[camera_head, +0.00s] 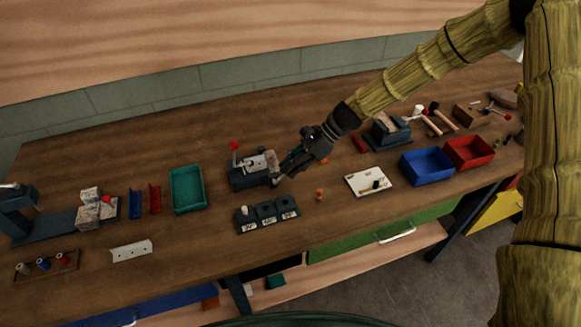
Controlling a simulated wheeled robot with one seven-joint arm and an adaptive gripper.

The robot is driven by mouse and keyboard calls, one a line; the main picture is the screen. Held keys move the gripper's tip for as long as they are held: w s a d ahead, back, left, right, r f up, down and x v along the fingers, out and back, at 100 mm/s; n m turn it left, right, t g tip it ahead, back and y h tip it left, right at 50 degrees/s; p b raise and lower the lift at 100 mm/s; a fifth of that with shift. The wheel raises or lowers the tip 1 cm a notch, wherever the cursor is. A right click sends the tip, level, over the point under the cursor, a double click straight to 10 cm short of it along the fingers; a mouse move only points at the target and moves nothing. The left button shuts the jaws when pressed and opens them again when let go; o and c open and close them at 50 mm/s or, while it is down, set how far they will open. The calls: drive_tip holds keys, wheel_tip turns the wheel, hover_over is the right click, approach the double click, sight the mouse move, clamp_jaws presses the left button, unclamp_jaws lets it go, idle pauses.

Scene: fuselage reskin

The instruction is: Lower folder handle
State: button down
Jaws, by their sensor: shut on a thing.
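A small dark bench device (250,180), which looks like the folder, stands mid-bench with pale metal on top. A thin lever with a red knob (235,146) stands upright at its back left. My gripper (279,177) is at the device's right end, reaching down from the upper right. It is shut on a small part there, apparently the folder handle; the jaws and wrist hide most of it, so its exact angle cannot be told.
A dark block with labelled slots (268,222) lies just in front. A teal tray (188,190) is to the left. A white board (368,182), a blue bin (427,167) and a red bin (469,153) are to the right. A small orange piece (319,194) stands nearby.

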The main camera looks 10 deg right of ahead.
drive_tip(key=c, duration=1.5)
unclamp_jaws()
drive_tip(key=shift+c, duration=0.2)
drive_tip(key=shift+r, duration=0.1)
drive_tip(key=v, duration=1.2)
